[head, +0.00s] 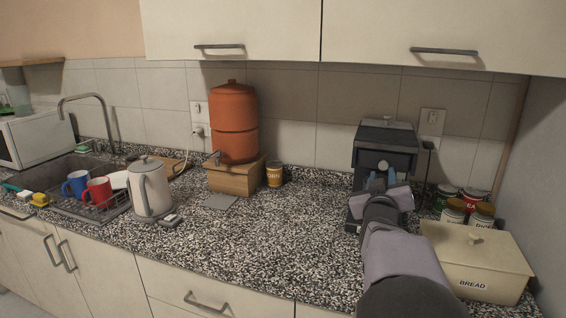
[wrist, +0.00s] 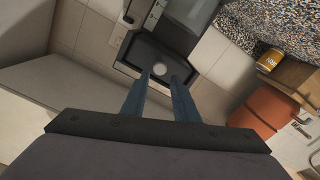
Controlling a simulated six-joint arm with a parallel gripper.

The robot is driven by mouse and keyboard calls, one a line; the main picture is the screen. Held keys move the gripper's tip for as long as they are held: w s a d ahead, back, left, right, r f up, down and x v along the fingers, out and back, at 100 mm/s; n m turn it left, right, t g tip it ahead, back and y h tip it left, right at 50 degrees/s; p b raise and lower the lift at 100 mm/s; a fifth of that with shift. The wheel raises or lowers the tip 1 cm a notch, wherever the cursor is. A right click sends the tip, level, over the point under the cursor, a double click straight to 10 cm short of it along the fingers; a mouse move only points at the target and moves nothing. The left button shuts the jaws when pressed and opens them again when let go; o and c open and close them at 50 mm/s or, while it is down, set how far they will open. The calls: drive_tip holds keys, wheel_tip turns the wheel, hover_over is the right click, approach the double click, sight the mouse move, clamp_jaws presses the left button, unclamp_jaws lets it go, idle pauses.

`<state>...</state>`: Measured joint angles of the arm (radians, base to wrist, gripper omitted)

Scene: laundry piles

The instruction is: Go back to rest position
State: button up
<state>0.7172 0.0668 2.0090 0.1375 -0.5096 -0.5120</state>
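My gripper (head: 377,180) is in front of the black coffee machine (head: 385,138) at the right of the counter in the head view. My arm reaches in from the lower right. In the wrist view my gripper (wrist: 162,77) has its two blue fingers apart, with nothing seen between them. The coffee machine (wrist: 150,52) with a round pale knob lies beyond the fingertips there. I cannot tell whether the fingers touch it. My arm hides the machine's lower part in the head view.
A cream bread box (head: 475,262) and several tins (head: 453,211) stand close to my arm's right. An orange dispenser (head: 234,122) on a wooden stand, a yellow tin (head: 274,176) and a kettle (head: 150,190) stand leftward. The middle counter (head: 290,235) is clear. Cabinets (head: 440,30) hang above.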

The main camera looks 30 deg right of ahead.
drive_tip(key=w+a+f+n+g+y+p, duration=0.1)
drive_tip(key=a+f+g+y+p, duration=0.15)
drive_tip(key=a+f+y, duration=0.6)
drive_tip(key=a+f+n+g+y+p, duration=0.15)
drive_tip(key=a+f+p, duration=0.35)
drive_tip(key=a, duration=0.9)
drive_tip(key=s+a+f+n+g+y+p, duration=0.1)
drive_tip(key=s+a+f+g, duration=0.3)
drive_tip(key=s+a, duration=0.4)
drive_tip(key=s+a+f+n+g+y+p, duration=0.1)
drive_tip(key=s+a+f+g, duration=0.3)
drive_tip(key=s+a, duration=0.5)
drive_tip(key=s+p, duration=0.1)
drive_tip(key=s, duration=0.4)
drive_tip(key=shift+a+f+g+y+p, duration=0.2)
drive_tip(key=shift+f+g+y+p, duration=0.1)
drive_tip(key=shift+g+y+p, duration=0.1)
